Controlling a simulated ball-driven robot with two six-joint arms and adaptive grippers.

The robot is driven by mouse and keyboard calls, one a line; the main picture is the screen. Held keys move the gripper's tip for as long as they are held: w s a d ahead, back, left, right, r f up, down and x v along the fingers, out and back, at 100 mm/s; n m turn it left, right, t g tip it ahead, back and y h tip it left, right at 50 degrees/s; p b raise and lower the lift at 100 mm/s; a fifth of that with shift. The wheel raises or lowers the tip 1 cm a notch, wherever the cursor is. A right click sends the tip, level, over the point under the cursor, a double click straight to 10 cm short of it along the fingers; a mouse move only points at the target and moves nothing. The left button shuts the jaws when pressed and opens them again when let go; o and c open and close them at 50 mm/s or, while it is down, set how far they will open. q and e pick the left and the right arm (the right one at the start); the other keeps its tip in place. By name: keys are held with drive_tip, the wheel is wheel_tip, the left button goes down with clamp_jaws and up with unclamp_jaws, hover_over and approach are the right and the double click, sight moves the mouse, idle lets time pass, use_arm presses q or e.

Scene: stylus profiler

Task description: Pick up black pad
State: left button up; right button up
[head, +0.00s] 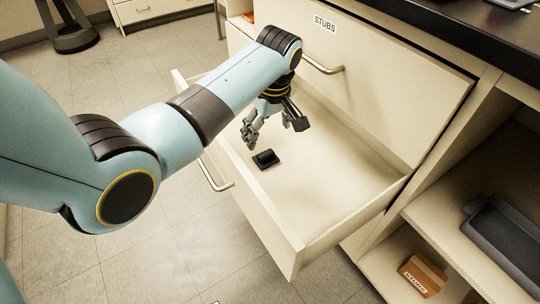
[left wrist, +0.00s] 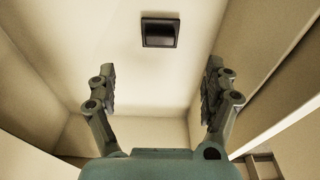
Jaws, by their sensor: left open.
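The black pad (head: 265,159) lies flat on the floor of an open drawer (head: 335,205), towards its left end in the head view. It is a small dark square and also shows in the left wrist view (left wrist: 160,32), near the top centre, beyond my fingers. My left gripper (head: 268,132) is over the drawer, just above and beside the pad. In the left wrist view its two fingers (left wrist: 158,90) are spread wide with nothing between them. The pad is apart from the fingers. My right gripper is in neither view.
The closed drawer labelled STUBS (head: 345,70) stands directly above and behind the open one. The drawer walls surround the pad; the rest of its floor is bare. A grey tray (head: 505,240) and a brown box (head: 422,274) sit on shelves at right.

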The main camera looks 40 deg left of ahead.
use_arm(q)
drive_tip(key=b, duration=0.2)
hover_over(266, 153)
drive_tip(key=f, duration=0.4)
drive_tip(key=shift+s+d+f, duration=0.2)
drive_tip(key=shift+s, duration=0.05)
drive_tip(key=shift+f, duration=0.25)
wheel_tip(266, 153, down, 5)
drive_tip(key=b, duration=0.2)
drive_tip(key=shift+w+a+r+b, duration=0.1)
drive_tip(key=shift+a+r+b, duration=0.05)
drive_tip(key=shift+b, duration=0.2)
drive_tip(key=shift+f, duration=0.25)
drive_tip(key=shift+w, duration=0.1)
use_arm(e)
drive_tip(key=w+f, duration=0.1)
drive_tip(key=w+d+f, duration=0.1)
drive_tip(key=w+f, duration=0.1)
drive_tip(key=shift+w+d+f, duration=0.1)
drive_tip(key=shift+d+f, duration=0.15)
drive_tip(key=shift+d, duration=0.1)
use_arm(q)
drive_tip(key=shift+r, duration=0.1)
drive_tip(key=shift+c, duration=0.2)
drive_tip(key=c, duration=1.2)
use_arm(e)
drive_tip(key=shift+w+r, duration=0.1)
